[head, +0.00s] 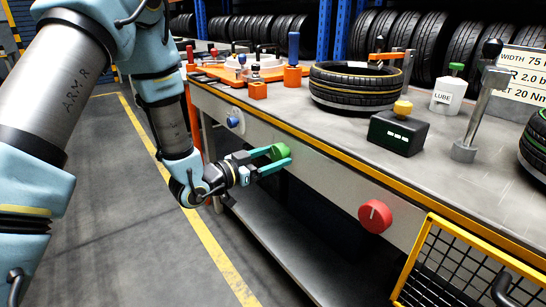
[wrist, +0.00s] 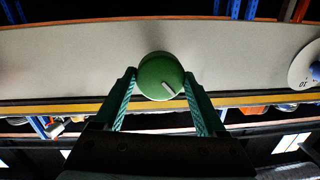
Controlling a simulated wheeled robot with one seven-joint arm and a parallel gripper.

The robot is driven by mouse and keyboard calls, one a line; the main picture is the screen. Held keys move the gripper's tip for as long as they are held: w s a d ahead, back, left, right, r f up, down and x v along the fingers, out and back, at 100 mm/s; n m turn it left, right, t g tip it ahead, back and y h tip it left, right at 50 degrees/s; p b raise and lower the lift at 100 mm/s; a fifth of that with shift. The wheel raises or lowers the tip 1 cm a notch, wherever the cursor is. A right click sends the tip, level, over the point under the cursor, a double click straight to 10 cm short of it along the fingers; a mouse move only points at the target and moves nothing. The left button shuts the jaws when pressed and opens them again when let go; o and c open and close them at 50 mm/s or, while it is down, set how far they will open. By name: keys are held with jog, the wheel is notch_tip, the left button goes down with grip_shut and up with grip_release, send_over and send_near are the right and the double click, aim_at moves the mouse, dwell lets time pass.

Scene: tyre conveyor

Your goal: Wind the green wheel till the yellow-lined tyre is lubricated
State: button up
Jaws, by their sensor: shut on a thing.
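The green wheel (wrist: 160,77) is a round knob with a white mark, on the front panel of the bench; it also shows in the head view (head: 279,152). My gripper (head: 275,160) is shut on it, with one finger on each side in the wrist view (wrist: 160,88). The white mark points to the lower right in the wrist view. The yellow-lined tyre (head: 352,97) lies flat on the bench top, with a yellow line around its side.
A red knob (head: 375,216) and a blue knob (head: 233,122) sit on the same panel. A black box (head: 397,134) with a yellow top and a metal lever (head: 478,115) stand on the bench. A yellow mesh guard (head: 450,265) is at the lower right.

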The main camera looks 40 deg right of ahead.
jog(key=shift+f+n, duration=0.1)
jog(key=shift+n, duration=0.4)
jog(key=o, duration=1.3)
jog(key=shift+a, duration=0.1)
jog(key=a, duration=0.3)
jog(key=a+b, duration=0.1)
jog(key=a, duration=0.6)
jog(key=shift+a+r, duration=0.35)
jog(key=shift+w, duration=0.1)
